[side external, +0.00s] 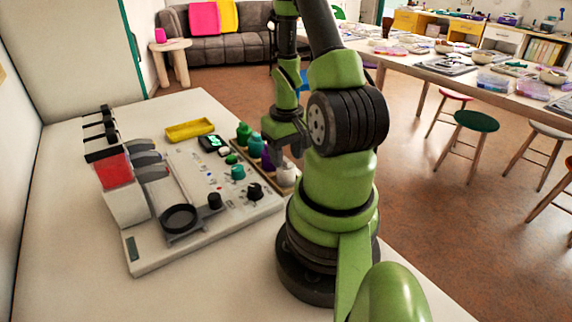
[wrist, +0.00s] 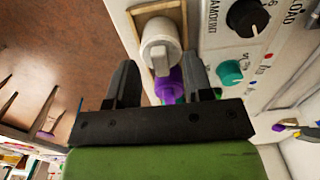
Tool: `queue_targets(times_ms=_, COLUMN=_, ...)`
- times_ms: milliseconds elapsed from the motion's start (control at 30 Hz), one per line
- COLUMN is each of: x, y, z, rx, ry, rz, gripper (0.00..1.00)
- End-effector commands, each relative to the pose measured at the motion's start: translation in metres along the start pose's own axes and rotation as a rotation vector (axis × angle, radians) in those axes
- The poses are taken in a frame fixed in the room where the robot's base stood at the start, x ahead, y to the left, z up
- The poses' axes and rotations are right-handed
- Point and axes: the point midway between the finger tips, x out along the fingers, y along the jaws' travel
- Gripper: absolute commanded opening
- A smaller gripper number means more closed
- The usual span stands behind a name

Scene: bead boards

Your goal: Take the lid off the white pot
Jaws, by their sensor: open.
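The lid lies ahead of the gap between the fingers; contact cannot be told.
A purple pot (side external: 266,160) stands beside the white one, with green pots (side external: 244,134) farther along. A white panel machine with a black knob (side external: 255,192) and a teal knob (side external: 238,172) lies left. A yellow tray (side external: 190,130) lies behind. The table's front left is clear.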

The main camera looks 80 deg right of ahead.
Motion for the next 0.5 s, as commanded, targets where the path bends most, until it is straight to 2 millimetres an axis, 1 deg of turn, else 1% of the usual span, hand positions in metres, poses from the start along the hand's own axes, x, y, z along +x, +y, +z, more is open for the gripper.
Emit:
queue_targets(times_ms=33, x=0.0056, y=-0.0003, z=0.0004, rx=-0.001, ry=-0.003, rz=-0.001, gripper=0.47)
queue_targets(times_ms=133, x=0.0110, y=-0.0005, z=0.0000, rx=-0.002, ry=0.000, rz=-0.001, gripper=0.47)
queue_targets(times_ms=367, x=0.0118, y=-0.0005, z=-0.0005, rx=-0.001, ry=0.002, rz=-0.001, gripper=0.47)
queue_targets(times_ms=400, x=0.0117, y=-0.0005, z=-0.0005, rx=-0.001, ry=0.002, rz=-0.001, gripper=0.42)
queue_targets(times_ms=467, x=0.0117, y=-0.0005, z=-0.0005, rx=-0.001, ry=0.002, rz=-0.001, gripper=0.28)
queue_targets(times_ms=500, x=0.0117, y=-0.0005, z=-0.0005, rx=-0.001, ry=0.002, rz=-0.001, gripper=0.19)
